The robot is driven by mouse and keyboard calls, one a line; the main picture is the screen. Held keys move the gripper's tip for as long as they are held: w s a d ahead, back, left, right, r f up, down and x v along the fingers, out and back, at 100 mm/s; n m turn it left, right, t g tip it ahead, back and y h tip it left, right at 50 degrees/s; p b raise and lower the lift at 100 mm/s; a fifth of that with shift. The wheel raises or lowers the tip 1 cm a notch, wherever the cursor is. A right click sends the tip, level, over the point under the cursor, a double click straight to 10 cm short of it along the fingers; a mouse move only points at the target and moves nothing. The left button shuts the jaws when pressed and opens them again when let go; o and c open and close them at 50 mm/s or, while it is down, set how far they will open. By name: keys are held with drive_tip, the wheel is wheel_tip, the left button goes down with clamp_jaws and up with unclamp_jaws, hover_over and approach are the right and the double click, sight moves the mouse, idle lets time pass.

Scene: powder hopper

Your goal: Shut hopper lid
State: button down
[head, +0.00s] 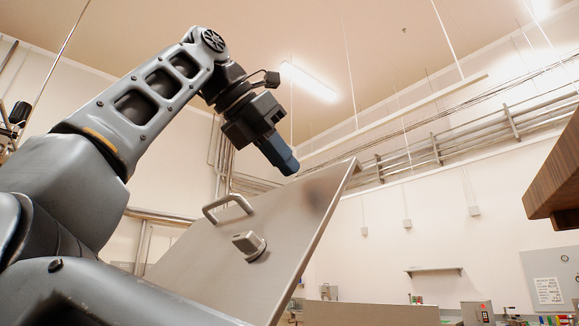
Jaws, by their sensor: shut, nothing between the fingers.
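The hopper lid (252,275) is a flat grey metal panel, standing open and steeply tilted in the lower middle of the head view. It carries a bar handle (228,205) near its left edge and a squat metal latch or knob (249,245). My gripper (288,168) is shut and empty, pointing down and right, close to the lid's upper edge. I cannot tell whether the fingertips touch the lid. The hopper's opening and the lid's hinge are not clearly visible.
A brown wooden block or shelf edge (553,185) juts in at the right. A flat light panel (370,313) lies low in the middle. Shelves and small equipment (476,313) stand far back. Pipes (450,142) run along the far wall. The air right of the lid looks free.

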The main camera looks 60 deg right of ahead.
drive_tip(key=shift+x, duration=1.05)
drive_tip(key=shift+d, duration=0.1)
